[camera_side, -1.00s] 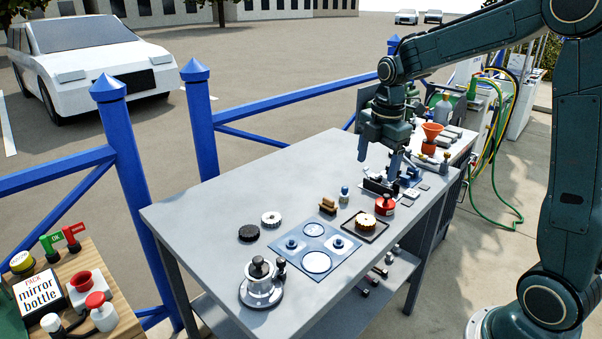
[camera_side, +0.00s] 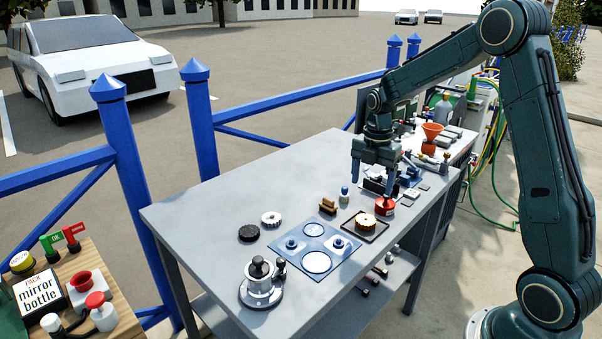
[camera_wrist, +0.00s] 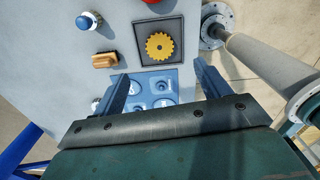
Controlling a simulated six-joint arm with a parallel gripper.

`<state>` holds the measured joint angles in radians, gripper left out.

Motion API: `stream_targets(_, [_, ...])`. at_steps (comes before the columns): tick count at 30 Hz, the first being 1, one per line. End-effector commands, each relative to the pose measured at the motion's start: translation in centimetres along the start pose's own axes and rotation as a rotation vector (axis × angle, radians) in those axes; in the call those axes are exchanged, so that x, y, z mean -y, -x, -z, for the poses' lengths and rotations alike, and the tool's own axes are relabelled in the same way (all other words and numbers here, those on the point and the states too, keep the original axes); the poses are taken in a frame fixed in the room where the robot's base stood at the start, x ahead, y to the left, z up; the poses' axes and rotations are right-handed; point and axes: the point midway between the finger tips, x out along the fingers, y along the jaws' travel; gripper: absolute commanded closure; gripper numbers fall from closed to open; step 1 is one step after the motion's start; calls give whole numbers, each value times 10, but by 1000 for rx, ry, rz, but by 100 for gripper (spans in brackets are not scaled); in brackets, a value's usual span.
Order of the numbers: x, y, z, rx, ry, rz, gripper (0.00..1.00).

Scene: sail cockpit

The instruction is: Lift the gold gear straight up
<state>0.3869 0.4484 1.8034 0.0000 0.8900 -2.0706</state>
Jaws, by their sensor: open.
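The gold gear (camera_side: 365,221) lies flat in a dark square tray (camera_side: 352,232) on the grey table. In the wrist view the gear (camera_wrist: 160,46) is round and toothed, inside the tray (camera_wrist: 139,51), beyond my fingertips. My gripper (camera_side: 371,192) is open and empty, pointing down above the table, up and behind the gear in the side view. Its two fingers (camera_wrist: 163,80) show apart in the wrist view, with nothing between them touching.

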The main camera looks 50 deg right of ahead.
Motion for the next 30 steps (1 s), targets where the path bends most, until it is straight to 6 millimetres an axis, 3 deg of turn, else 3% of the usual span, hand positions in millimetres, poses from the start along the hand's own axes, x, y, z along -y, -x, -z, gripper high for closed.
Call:
stream_targets(10, [0, -49, 0, -1, 0, 3, 25])
stream_targets(23, [0, -61, 1, 0, 0, 1, 25])
stream_targets(30, [-1, -83, 2, -2, 0, 3, 25])
